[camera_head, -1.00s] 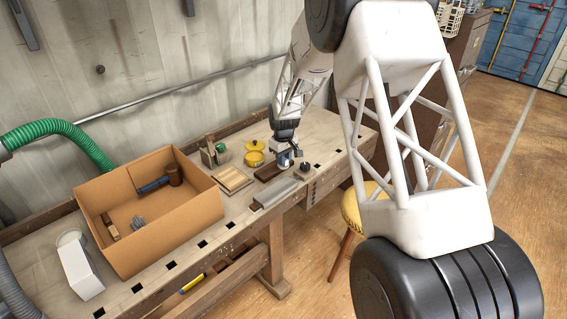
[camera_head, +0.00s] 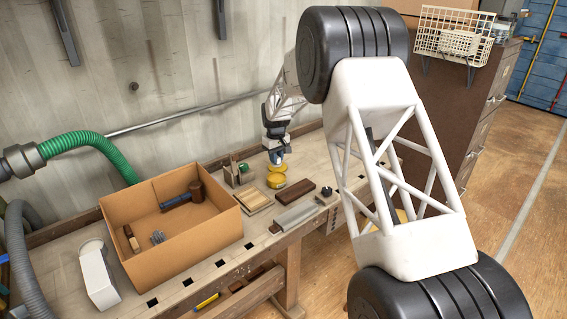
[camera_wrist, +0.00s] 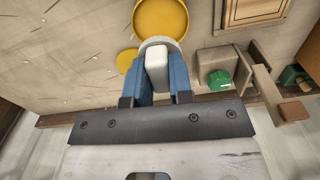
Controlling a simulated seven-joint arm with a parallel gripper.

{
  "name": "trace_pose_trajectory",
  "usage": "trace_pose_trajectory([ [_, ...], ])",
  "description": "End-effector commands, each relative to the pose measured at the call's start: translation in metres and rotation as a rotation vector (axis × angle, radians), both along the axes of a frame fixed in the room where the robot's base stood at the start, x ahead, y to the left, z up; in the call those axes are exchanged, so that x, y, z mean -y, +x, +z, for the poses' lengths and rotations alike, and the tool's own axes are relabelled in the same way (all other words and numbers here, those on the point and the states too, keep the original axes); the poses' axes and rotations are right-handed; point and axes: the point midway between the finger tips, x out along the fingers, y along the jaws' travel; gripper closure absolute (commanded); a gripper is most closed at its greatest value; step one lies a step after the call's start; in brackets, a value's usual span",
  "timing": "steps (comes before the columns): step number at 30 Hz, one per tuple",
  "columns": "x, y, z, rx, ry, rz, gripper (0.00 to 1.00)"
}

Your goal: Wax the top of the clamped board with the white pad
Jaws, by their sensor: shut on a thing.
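My gripper (camera_head: 277,160) is shut on the white pad (camera_wrist: 156,66). Its blue fingers grip the pad's pale handle, and a round grey-white rim shows at its far end. In the wrist view the pad is beside the open yellow tin (camera_wrist: 161,16), partly overlapping its edge. A yellow lid (camera_wrist: 126,60) lies just left of the pad. In the head view the gripper is above or just behind the yellow tin (camera_head: 276,181); contact cannot be told. A dark brown board (camera_head: 294,194) lies right of the tin, behind a grey metal bar (camera_head: 297,216). Its clamping is unclear.
Light wooden slats (camera_head: 254,200) lie left of the tin. A wooden holder with a green-capped item (camera_wrist: 219,79) stands close to the pad. A cardboard box (camera_head: 185,243) with tools fills the bench's left part. The wall is close behind.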

Motion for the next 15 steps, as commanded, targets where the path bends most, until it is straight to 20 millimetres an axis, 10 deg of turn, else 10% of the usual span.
trace_pose_trajectory([
  [15, -0.0001, 0.0001, -0.0026, 0.000, 0.000, 0.000, 0.98],
])
